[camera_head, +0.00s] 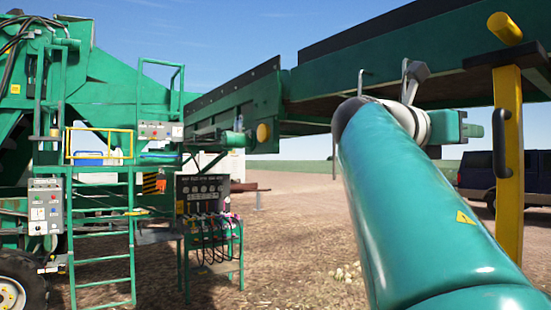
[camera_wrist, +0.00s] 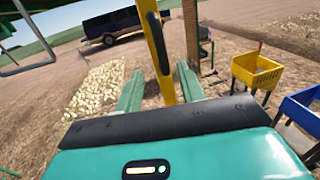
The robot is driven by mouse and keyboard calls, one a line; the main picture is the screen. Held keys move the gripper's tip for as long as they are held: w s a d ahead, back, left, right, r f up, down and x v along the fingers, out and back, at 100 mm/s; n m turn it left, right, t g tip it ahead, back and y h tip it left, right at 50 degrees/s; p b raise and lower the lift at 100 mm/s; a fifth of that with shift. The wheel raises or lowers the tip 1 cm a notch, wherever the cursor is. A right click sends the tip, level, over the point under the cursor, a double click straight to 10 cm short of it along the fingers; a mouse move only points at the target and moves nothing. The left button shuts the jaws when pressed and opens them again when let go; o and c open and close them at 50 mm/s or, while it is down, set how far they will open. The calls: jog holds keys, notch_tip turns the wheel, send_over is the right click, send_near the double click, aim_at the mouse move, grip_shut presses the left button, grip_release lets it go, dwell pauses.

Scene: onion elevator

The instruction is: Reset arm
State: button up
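My arm (camera_head: 410,210) is a thick teal tube reaching from the lower right of the head view up toward the conveyor. Its far end, with my gripper (camera_head: 474,130), points right toward a yellow post (camera_head: 509,190). In the wrist view my gripper (camera_wrist: 160,88) shows two teal fingers spread apart with nothing visibly clamped. A yellow bar (camera_wrist: 158,45) runs down the picture between the fingers. I cannot tell whether it stands between them or just beyond; no contact shows.
A green conveyor (camera_head: 400,80) spans overhead. Green machinery with a ladder (camera_head: 103,240) and a control panel (camera_head: 203,190) stands left. A van (camera_wrist: 112,25), an onion pile (camera_wrist: 95,88), a yellow bin (camera_wrist: 257,70) and a blue bin (camera_wrist: 303,108) surround the gripper. Open dirt lies between.

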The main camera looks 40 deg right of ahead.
jog(key=w+a+f+m+t+y, duration=0.2)
jog(key=w+a+f+t+y, duration=0.4)
jog(key=f, duration=0.7)
jog(key=w+a+f+m+t+y, duration=0.1)
jog(key=w+a+f+m+t, duration=0.25)
jog(key=w+a+f, duration=0.8)
jog(key=s+a+f+m+y, duration=0.1)
jog(key=a+f+m+y, duration=0.2)
jog(key=a+f, duration=0.4)
jog(key=s+a+f+m+t+y, duration=0.1)
jog(key=s+a+f+m+y, duration=0.1)
jog(key=a+f, duration=0.6)
jog(key=s+a+f+m+y, duration=0.1)
jog(key=a+f+m+y, duration=0.3)
jog(key=a+f, duration=0.4)
notch_tip(320, 180, down, 4)
jog(key=shift+s+r+y, duration=0.1)
jog(key=shift+s+y, duration=0.3)
jog(key=shift+y, duration=0.2)
jog(key=shift+d, duration=0.15)
